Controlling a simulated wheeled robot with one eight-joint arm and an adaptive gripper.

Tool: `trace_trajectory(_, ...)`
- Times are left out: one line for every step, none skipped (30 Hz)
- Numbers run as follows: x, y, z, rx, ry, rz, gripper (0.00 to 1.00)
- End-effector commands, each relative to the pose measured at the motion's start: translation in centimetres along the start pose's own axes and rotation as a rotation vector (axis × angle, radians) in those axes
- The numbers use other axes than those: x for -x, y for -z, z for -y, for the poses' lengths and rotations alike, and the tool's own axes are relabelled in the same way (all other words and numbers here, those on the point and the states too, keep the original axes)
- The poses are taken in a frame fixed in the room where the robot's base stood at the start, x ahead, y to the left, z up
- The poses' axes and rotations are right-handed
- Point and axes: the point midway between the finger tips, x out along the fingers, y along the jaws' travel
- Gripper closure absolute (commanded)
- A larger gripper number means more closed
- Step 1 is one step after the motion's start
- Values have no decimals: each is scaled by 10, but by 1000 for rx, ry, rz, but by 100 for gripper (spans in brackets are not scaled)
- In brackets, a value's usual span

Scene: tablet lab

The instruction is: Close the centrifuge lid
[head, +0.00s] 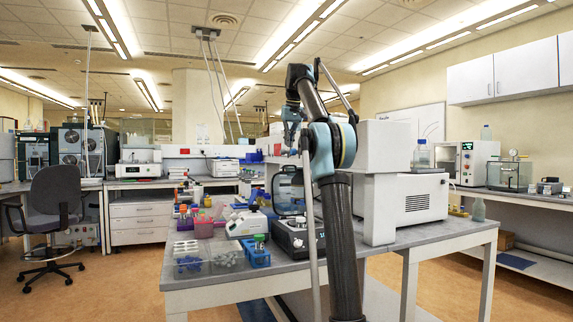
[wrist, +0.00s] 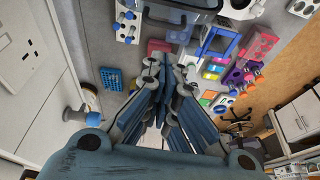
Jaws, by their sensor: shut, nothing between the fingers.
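The centrifuge (head: 295,240), a low dark and silver box, stands on the near bench. Its see-through, dark-rimmed lid (head: 289,188) is raised, standing up at the back of the body. My arm crosses in front of the centrifuge's right side and hides part of it. My gripper (head: 291,146) hangs above the raised lid, apart from it, partly hidden by my arm. In the wrist view my gripper (wrist: 168,72) is shut and empty. A rounded, partly clear shape (wrist: 185,5) is cut off at that view's top edge; I cannot tell whether it is the lid.
A large white instrument (head: 385,180) stands just right of the centrifuge. To the left are a small white device (head: 246,224), a blue tube rack (head: 257,255), a pink box (head: 203,229) and a clear tray of blue pieces (head: 188,264). The air above the bench's left side is free.

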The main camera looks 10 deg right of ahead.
Motion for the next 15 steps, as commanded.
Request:
trace_trajectory(0,8,0,4,1,-2,100)
trace_trajectory(-1,12,-1,7,2,-4,100)
trace_trajectory(-1,17,-1,10,3,-5,100)
trace_trajectory(-1,20,-1,12,4,-7,100)
trace_trajectory(-2,22,-1,14,4,-8,100)
trace_trajectory(-2,25,-1,17,5,-9,100)
trace_trajectory(-2,27,-1,18,5,-10,100)
trace_trajectory(-3,29,-1,20,6,-11,100)
trace_trajectory(-3,30,-1,21,6,-12,100)
trace_trajectory(-3,32,-1,22,6,-12,100)
trace_trajectory(-4,32,-1,22,6,-12,100)
trace_trajectory(-4,33,-1,23,6,-13,100)
trace_trajectory(-4,33,-1,23,6,-13,100)
trace_trajectory(-5,34,-1,23,6,-13,100)
trace_trajectory(-6,34,-1,23,6,-13,100)
